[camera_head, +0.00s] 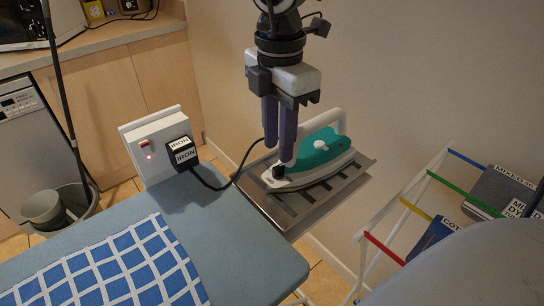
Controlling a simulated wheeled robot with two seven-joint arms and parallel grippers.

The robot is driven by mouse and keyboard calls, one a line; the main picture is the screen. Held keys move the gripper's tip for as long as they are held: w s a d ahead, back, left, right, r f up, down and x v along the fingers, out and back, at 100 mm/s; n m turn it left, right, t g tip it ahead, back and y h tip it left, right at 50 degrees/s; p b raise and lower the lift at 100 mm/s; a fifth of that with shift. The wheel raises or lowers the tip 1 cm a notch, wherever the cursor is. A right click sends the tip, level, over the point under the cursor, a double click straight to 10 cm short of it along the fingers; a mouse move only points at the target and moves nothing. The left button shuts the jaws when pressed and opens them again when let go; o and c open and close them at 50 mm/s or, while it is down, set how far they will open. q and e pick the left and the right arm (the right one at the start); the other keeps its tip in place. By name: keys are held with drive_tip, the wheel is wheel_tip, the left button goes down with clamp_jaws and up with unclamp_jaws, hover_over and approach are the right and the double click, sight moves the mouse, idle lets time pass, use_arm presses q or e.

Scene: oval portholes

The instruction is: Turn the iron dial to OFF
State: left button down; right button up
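The iron (312,165), teal and white, lies on a slotted metal rest (350,185) at the end of the ironing board. A small round white knob (321,145) is on its teal side; I cannot read any OFF mark. A small dark part (278,171) sits at its left end. My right gripper (279,152) comes down from above with its purple fingers pointing down at the iron's left end. The fingers look close together, and contact with the iron cannot be told. My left gripper is not in view.
A black plug labelled IRON (183,154) sits in a white socket box (155,140) with a lit red switch. Its cord runs to the iron. The blue ironing board (240,250) carries a checked cloth (120,265). A white rack (400,215) with coloured bands stands at right.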

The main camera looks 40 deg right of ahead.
sight(277, 167)
wheel_tip(277, 167, down, 5)
drive_tip(key=shift+f, duration=0.1)
idle(0.3)
drive_tip(key=shift+w, duration=0.1)
clamp_jaws()
